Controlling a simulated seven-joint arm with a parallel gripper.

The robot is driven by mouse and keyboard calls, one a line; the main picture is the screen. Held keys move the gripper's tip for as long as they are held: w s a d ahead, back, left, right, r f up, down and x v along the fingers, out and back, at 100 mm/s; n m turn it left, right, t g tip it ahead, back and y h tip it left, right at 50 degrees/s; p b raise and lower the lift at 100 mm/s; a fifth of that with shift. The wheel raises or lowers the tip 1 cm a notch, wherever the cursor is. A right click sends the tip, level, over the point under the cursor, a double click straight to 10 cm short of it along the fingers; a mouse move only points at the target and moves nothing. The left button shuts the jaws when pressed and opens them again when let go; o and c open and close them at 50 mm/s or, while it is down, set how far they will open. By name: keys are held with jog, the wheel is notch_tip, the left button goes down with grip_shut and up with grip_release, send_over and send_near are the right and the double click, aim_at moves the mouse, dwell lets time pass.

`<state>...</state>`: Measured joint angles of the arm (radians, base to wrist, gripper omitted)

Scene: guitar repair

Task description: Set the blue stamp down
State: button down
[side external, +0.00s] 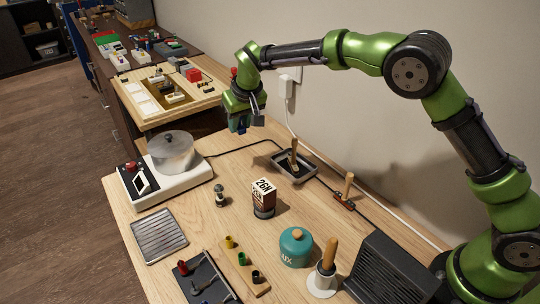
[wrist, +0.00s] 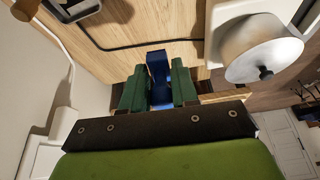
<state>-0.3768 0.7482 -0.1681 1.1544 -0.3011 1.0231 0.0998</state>
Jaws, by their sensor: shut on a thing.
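My gripper (side external: 242,112) is raised above the far end of the wooden table, near the wall, and points down. In the wrist view its two green fingers (wrist: 157,86) are shut on the blue stamp (wrist: 157,67), which shows between them and sticks out a little past their tips. In the side view the stamp is small and dark at the fingertips, and its details cannot be made out. The stamp is held in the air, apart from the table.
A white device with a round metal pot (side external: 172,152) stands left of my gripper's spot. A dark tray (side external: 294,167) with a wooden-handled tool lies nearer. A small box (side external: 263,197), a teal jar (side external: 296,246) and a ridged metal plate (side external: 158,236) stand further forward. A black cable crosses the table.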

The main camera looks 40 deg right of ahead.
jog(key=s+d+n+y, duration=0.3)
jog(key=s+n, duration=0.4)
jog(key=s, duration=0.7)
jog(key=n+g+y, duration=0.2)
jog(key=n+g, duration=0.3)
jog(key=n, duration=0.7)
send_over(313, 232)
jog(key=d, duration=0.2)
notch_tip(313, 232, down, 5)
jog(key=shift+a+f, duration=0.15)
jog(key=shift+f, duration=1.9)
jog(key=shift+a+f, duration=0.1)
jog(key=shift+f, duration=1.9)
jog(key=shift+f, duration=0.15)
jog(key=c, duration=0.9)
grip_release()
jog(key=shift+o, duration=0.2)
